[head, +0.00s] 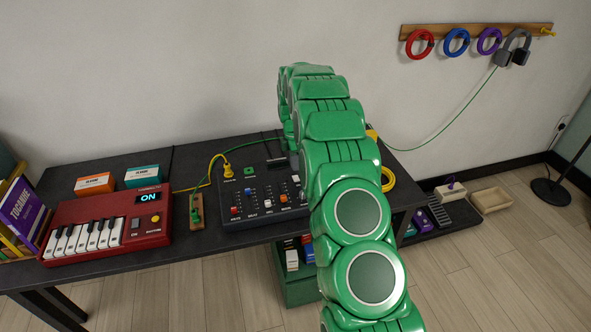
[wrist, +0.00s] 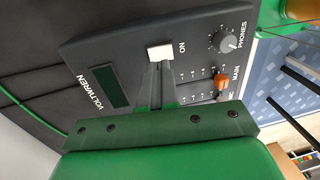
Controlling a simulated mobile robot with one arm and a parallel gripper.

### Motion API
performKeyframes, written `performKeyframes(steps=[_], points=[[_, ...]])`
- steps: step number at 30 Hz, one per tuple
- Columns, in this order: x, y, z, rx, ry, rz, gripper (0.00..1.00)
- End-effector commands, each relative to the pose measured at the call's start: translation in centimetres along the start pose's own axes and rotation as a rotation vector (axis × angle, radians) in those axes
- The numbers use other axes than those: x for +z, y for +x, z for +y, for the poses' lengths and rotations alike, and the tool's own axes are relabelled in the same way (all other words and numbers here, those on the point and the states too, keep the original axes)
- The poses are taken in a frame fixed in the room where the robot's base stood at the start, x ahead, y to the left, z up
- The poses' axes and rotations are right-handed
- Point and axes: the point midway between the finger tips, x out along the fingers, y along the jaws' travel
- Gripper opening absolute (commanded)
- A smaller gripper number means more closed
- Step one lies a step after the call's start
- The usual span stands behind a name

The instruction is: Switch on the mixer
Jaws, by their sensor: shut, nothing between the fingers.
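The mixer (head: 240,196) is a dark box with several coloured faders on the black table, partly hidden by my green arm in the head view. In the wrist view the mixer panel (wrist: 210,30) shows a white button (wrist: 160,52) beside the word ON, a dark blank display (wrist: 107,87), a PHONES knob (wrist: 228,41) and an orange MAIN fader (wrist: 222,80). My gripper (wrist: 155,68) is shut and empty, its fingertips at the white button's edge. I cannot tell whether they touch it. My arm hides the gripper in the head view.
A red keyboard (head: 108,224) with a lit ON display stands to the left. Orange (head: 95,184) and teal (head: 142,176) boxes sit behind it. A yellow cable (head: 212,172) plugs into the mixer. Headphones (head: 514,50) hang on the wall rail, with a green cable leading down.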

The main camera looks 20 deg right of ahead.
Motion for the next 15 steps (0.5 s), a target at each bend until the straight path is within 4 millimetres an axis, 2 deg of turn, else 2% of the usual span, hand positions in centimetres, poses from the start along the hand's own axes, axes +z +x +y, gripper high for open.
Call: performKeyframes(steps=[9, 15], points=[[0.0, -6.3, 0.1, 0.007, 0.000, -0.001, 0.00], [0.0, -9.1, 0.0, 0.003, 0.000, -0.001, 0.00]])
